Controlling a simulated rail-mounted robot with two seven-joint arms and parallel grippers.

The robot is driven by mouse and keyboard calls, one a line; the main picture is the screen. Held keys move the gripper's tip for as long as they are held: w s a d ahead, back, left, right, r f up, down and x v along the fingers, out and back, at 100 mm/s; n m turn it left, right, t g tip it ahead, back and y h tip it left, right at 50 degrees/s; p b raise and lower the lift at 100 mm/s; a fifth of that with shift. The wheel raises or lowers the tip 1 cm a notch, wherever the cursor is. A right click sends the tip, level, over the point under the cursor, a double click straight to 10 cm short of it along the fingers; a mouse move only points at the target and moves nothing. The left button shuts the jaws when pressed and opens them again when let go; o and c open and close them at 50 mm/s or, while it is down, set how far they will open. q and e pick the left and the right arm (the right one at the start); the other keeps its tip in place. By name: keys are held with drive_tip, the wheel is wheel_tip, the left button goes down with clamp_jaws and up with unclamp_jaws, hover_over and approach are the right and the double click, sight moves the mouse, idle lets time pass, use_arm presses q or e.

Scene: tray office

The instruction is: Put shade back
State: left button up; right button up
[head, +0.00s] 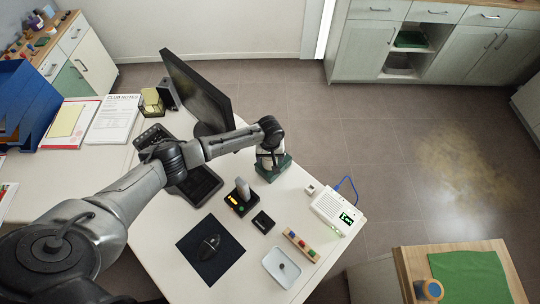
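My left gripper (270,160) points down at the far right side of the white desk. It is right over a dark green block-like object (274,173), and something pale shows between or behind its fingers. I cannot tell whether the fingers are closed on it. I cannot pick out the shade for sure; the gripper hides part of this spot. A black base with a lit yellow display (237,206) stands nearer, with a grey upright post (243,189) on it. A dark mat (195,258) with a small dark oval object (209,246) lies at the front. My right gripper is out of view.
A monitor (195,90) stands behind my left arm. A white device (335,207) with a green display and blue cable is at the right edge. A small black square (263,221), a wooden strip with coloured pieces (301,244) and a white dish (281,267) lie nearer.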

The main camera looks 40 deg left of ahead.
use_arm(q)
drive_tip(key=shift+o, duration=0.9)
drive_tip(key=shift+r, duration=0.3)
wheel_tip(320, 180, up, 11)
drive_tip(key=shift+f+p, duration=0.2)
drive_tip(key=shift+p, duration=0.75)
drive_tip(key=shift+r, duration=0.65)
